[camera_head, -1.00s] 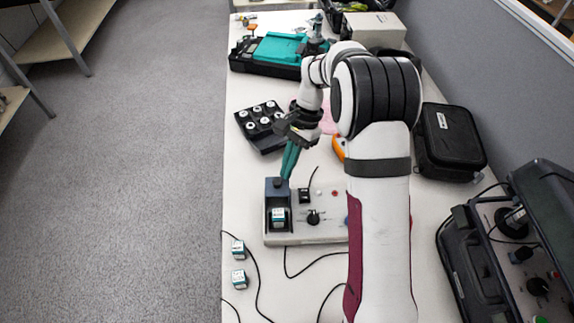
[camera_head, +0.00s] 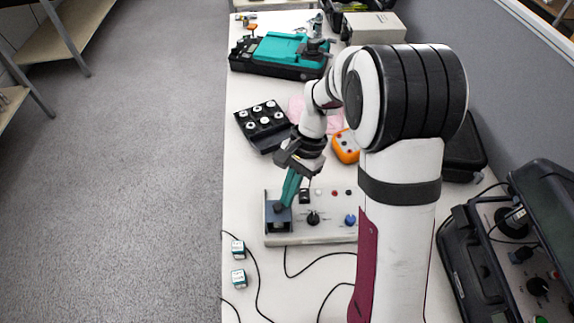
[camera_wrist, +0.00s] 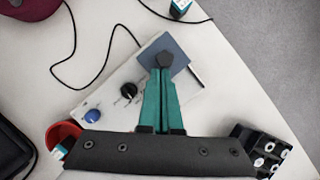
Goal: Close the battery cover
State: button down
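The tester box (camera_head: 335,233) is pale, with knobs on top, and stands on the table. Its battery cover (camera_head: 270,212) is a dark blue-grey plate at the box's left end. The cover also shows as a square plate in the wrist view (camera_wrist: 180,58). My gripper (camera_head: 280,207) has teal fingers, held together, with a dark tip over the cover. In the wrist view my gripper (camera_wrist: 165,62) appears to touch the plate. A dark gap shows at the cover's front edge in the head view. The battery inside is hidden, and I cannot tell whether the cover is fully down.
Two small white-and-teal batteries (camera_head: 238,278) lie on the table near the front left edge. Black cables (camera_head: 300,265) run across the table front. A black tray of round parts (camera_head: 262,122) and an orange meter (camera_head: 345,147) stand behind the box. An open dark case (camera_head: 485,250) stands at right.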

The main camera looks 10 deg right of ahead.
jog(key=shift+w+d, duration=1.1)
jog(key=shift+d, duration=0.1)
jog(key=v, duration=1)
jog(key=s+a+r+n+t, duration=0.1)
jog(key=s+r, duration=0.1)
jog(key=s, duration=0.3)
jog(key=s+a+r+n, duration=0.1)
jog(key=s+r, duration=0.2)
jog(key=s, duration=0.1)
jog(key=s+f+n, duration=0.1)
jog(key=s+f, duration=0.1)
jog(key=s, duration=0.6)
jog(key=s+a+f+n+t+h, duration=0.1)
jog(key=s+f, duration=0.1)
jog(key=s, duration=0.6)
jog(key=shift+t+h, duration=0.3)
